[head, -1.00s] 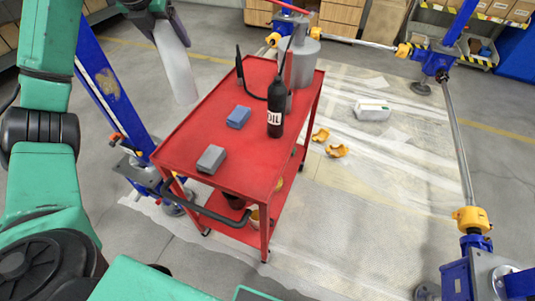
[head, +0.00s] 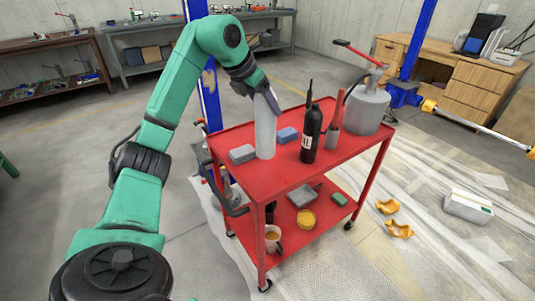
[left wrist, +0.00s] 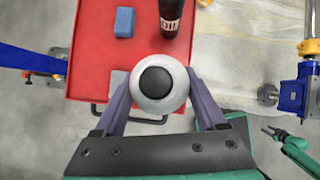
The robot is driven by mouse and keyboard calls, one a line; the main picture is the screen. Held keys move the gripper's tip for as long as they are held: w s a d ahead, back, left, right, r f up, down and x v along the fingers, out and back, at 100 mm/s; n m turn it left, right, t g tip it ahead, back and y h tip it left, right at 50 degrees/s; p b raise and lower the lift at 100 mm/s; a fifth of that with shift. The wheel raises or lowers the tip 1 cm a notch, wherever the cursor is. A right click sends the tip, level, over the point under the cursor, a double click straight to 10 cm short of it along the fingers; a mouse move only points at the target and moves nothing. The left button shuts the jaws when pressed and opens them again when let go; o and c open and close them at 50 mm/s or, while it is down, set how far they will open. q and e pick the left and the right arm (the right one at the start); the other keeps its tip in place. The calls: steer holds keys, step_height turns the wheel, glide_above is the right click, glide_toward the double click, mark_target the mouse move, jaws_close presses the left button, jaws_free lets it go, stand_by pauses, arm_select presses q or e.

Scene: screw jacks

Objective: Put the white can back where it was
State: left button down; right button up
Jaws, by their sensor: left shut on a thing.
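The white can (head: 265,128) is upright in my left gripper (head: 262,92), which is shut around its upper part. In the head view the can's base shows against the red cart top, near the grey block; I cannot tell whether it touches the surface. In the left wrist view the can's round top with a dark centre (left wrist: 154,80) sits between the two fingers of my left gripper (left wrist: 158,98). A green arm at lower right in that view ends in what looks like my right gripper (left wrist: 270,132), too small to read.
The red cart (head: 345,148) bears a grey block (head: 242,154), a blue block (head: 287,134), a black oil bottle (head: 311,135) and a large grey oil can (head: 367,108). Its lower shelf holds a mug (head: 273,240) and other items. Yellow pieces (head: 399,229) lie on the floor.

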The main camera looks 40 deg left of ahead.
mark_target(266, 138)
arm_select(q)
steer(key=f, duration=0.3)
steer(key=f+b, duration=0.1)
steer(key=f, duration=0.7)
steer(key=shift+d+b, duration=0.25)
steer(key=shift+b, duration=0.15)
arm_select(e)
steer(key=f, duration=0.1)
steer(key=d+f, duration=0.1)
steer(key=shift+d+f, duration=0.2)
steer(key=shift+f, duration=0.15)
steer(key=shift+s, duration=0.1)
arm_select(q)
steer(key=shift+f, duration=0.15)
jaws_free()
steer(key=shift+s+r, duration=0.15)
steer(key=shift+r, duration=0.2)
steer(key=v, duration=1.1)
steer(key=shift+s+r, duration=0.15)
steer(key=shift+r, duration=0.1)
arm_select(e)
steer(key=shift+a+f, duration=0.15)
steer(key=shift+f, duration=0.05)
